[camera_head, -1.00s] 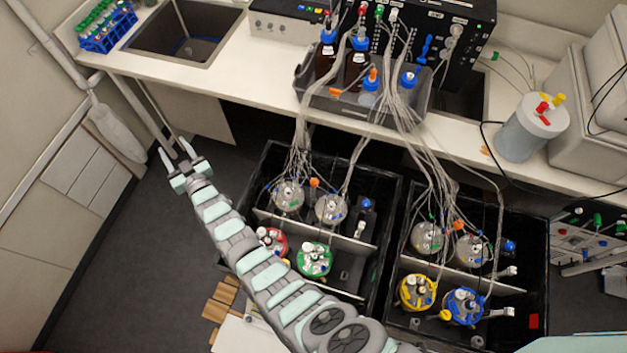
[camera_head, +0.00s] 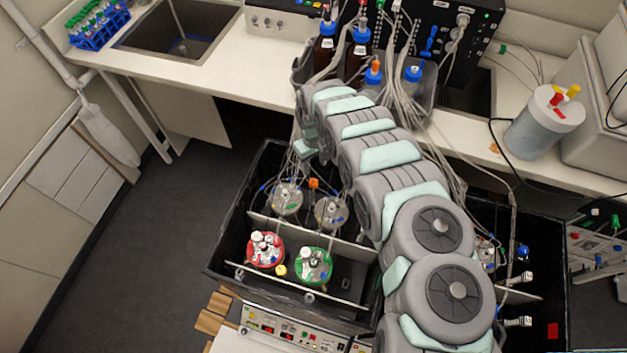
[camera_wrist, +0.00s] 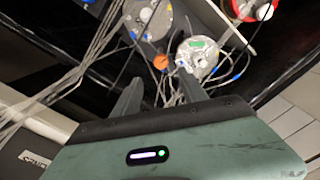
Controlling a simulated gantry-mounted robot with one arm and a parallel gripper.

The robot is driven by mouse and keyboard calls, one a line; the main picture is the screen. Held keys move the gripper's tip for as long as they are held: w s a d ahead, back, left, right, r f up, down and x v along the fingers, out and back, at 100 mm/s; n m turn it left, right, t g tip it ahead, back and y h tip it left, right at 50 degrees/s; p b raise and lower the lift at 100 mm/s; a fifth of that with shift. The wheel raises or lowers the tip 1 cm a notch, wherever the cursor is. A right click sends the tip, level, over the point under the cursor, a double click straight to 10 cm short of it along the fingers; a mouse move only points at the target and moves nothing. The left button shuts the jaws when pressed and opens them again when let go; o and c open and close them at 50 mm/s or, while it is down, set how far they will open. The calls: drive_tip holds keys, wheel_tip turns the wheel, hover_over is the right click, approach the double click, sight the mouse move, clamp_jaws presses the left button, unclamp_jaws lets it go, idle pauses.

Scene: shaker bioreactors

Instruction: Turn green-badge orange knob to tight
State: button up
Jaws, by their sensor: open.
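An orange knob (camera_head: 313,183) stands between two grey-lidded vessels in the left black tub. It also shows in the wrist view (camera_wrist: 161,62), just beyond and between my fingertips. Beside it there, one grey vessel lid (camera_wrist: 197,58) carries a green badge (camera_wrist: 201,43). In the head view this vessel (camera_head: 287,197) is left of the knob. My gripper (camera_wrist: 157,82) is open and empty, pointing down toward the knob, apart from it. In the head view my gripper (camera_head: 302,149) hangs at the tub's back edge, partly hidden by my arm.
Thin tubes hang around the lids. The second grey vessel (camera_head: 331,211) stands right of the knob; red-lidded (camera_head: 265,250) and green-lidded (camera_head: 314,266) vessels are in front. The bench (camera_head: 240,85) with bottles is behind.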

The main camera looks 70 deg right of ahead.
sight(313, 182)
wheel_tip(313, 182, down, 11)
drive_tip(key=b, duration=0.4)
drive_tip(key=shift+w+r+b, duration=0.1)
drive_tip(key=shift+r+b, duration=0.1)
drive_tip(key=shift+b, duration=0.2)
clamp_jaws()
idle(0.3)
